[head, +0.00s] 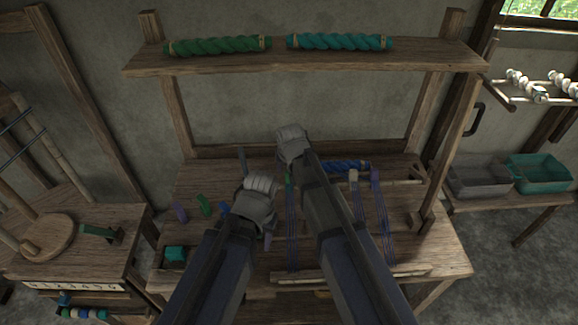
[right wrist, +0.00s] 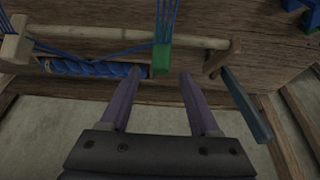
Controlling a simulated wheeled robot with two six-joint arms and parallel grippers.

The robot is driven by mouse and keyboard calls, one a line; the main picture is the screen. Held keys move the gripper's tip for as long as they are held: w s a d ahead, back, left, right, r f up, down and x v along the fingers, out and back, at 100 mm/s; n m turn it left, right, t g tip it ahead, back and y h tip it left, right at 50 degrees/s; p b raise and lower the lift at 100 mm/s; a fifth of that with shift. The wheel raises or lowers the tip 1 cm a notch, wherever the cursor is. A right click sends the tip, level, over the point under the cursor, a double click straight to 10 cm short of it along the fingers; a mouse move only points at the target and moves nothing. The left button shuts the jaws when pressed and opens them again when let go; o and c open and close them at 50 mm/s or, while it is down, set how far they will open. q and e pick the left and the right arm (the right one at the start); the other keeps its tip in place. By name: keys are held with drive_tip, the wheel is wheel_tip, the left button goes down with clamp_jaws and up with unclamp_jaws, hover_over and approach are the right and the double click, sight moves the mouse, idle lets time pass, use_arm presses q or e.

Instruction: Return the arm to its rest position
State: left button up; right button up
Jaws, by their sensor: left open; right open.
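In the head view my left gripper (head: 266,232) hangs low over the left part of the wooden loom table (head: 196,180), pointing down, with nothing seen in it. My right arm reaches across the table's middle; its fingers are hidden behind the wrist there. In the right wrist view my right gripper (right wrist: 160,76) is open, its two purple-grey fingers apart and empty. A green clip (right wrist: 161,58) on blue threads (right wrist: 166,20) lies just beyond the gap between the fingertips. A wooden rod (right wrist: 195,41) and blue twisted yarn (right wrist: 95,69) are close by.
A shelf (head: 300,58) with green yarn (head: 217,46) and teal yarn (head: 340,42) spans above the table. A blue-grey upright piece (right wrist: 246,104) stands beside my right gripper. Bins (head: 540,173) stand right.

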drive_tip(key=shift+s+r, duration=0.1)
drive_tip(key=shift+r, duration=0.25)
drive_tip(key=shift+f, duration=0.1)
drive_tip(key=shift+s, duration=0.2)
drive_tip(key=s+d+n+g, duration=0.1)
drive_tip(key=s+n+g, duration=0.1)
drive_tip(key=s, duration=1)
drive_tip(key=s+d+f+n+g+h, duration=0.1)
drive_tip(key=s+g, duration=0.2)
drive_tip(key=s, duration=0.9)
drive_tip(key=shift+d+f+n, duration=0.25)
drive_tip(key=shift+n, duration=0.15)
